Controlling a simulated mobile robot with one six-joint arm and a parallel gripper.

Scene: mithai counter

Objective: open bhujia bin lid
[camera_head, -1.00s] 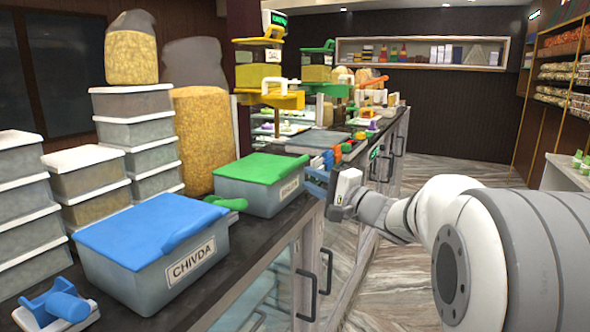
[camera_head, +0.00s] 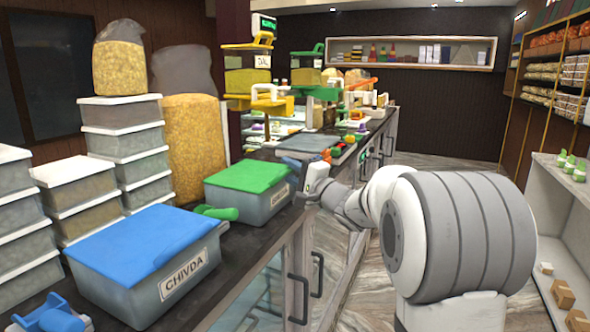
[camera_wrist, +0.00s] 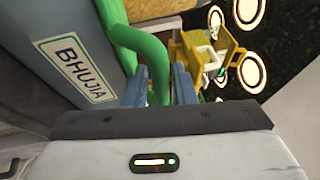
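The bhujia bin is a grey tub (camera_head: 262,207) with a flat green lid (camera_head: 246,177), closed, on the counter in the head view. In the wrist view its grey wall (camera_wrist: 62,28) and white BHUJIA label (camera_wrist: 84,72) fill the left side. The lid's green handle (camera_wrist: 138,37) curves down between my fingers. My gripper (camera_wrist: 159,88) is open, with one finger on each side of the handle; whether either touches it I cannot tell. In the head view my gripper (camera_head: 293,165) is at the bin's right end, its fingertips partly hidden.
A blue-lidded CHIVDA bin (camera_head: 150,240) stands nearer, with a green scoop (camera_head: 216,212) between the bins. Stacked white-lidded tubs (camera_head: 120,112) line the left. Cabinet handles (camera_head: 298,298) stick out of the counter front. The aisle floor (camera_head: 440,162) beyond my arm is clear.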

